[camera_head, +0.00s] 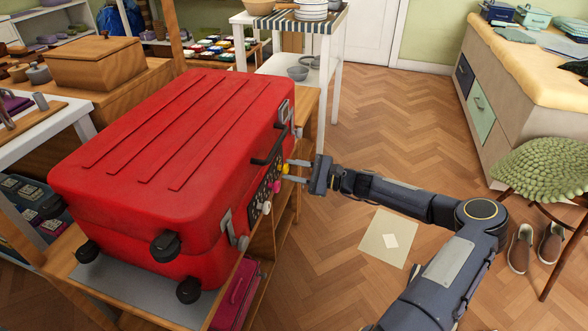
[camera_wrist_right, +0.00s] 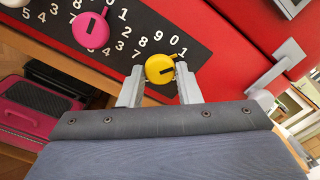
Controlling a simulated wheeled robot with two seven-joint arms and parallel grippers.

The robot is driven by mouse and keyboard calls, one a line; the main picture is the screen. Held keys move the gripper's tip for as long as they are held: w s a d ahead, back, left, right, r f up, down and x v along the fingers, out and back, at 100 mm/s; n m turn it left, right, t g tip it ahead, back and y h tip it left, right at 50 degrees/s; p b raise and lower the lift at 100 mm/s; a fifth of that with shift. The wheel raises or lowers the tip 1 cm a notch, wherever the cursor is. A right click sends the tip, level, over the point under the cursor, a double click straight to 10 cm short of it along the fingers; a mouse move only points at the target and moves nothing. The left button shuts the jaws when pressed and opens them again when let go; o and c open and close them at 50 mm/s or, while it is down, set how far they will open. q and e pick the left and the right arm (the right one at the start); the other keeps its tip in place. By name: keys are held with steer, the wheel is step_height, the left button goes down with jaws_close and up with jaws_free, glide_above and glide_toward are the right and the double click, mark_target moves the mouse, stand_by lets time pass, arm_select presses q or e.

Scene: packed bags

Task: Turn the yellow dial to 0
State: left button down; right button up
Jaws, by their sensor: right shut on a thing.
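A large red suitcase (camera_head: 180,130) lies on a wooden shelf unit, with a black number panel on its right side. The yellow dial (camera_wrist_right: 160,69) is on that panel, with white digits around its upper side. The yellow dial also shows small in the head view (camera_head: 285,169). My right gripper (camera_head: 288,172) is shut on the yellow dial, with one finger on each side in the wrist view (camera_wrist_right: 160,85). My left gripper is out of view.
A pink dial (camera_wrist_right: 90,30) and a white dial (camera_head: 266,207) sit beside the yellow one on the panel. A metal latch (camera_head: 226,222) and a black handle (camera_head: 268,148) are close by. A smaller pink case (camera_head: 235,297) stands below. The floor to the right is mostly clear.

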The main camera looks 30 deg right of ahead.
steer(key=shift+n+b, duration=0.45)
steer(key=shift+n, duration=2.85)
steer(key=o, duration=0.9)
steer(key=shift+o, duration=0.2)
steer(key=p+v, duration=0.2)
steer(key=v, duration=0.5)
steer(key=shift+s+d, duration=0.25)
steer(key=shift+d, duration=0.05)
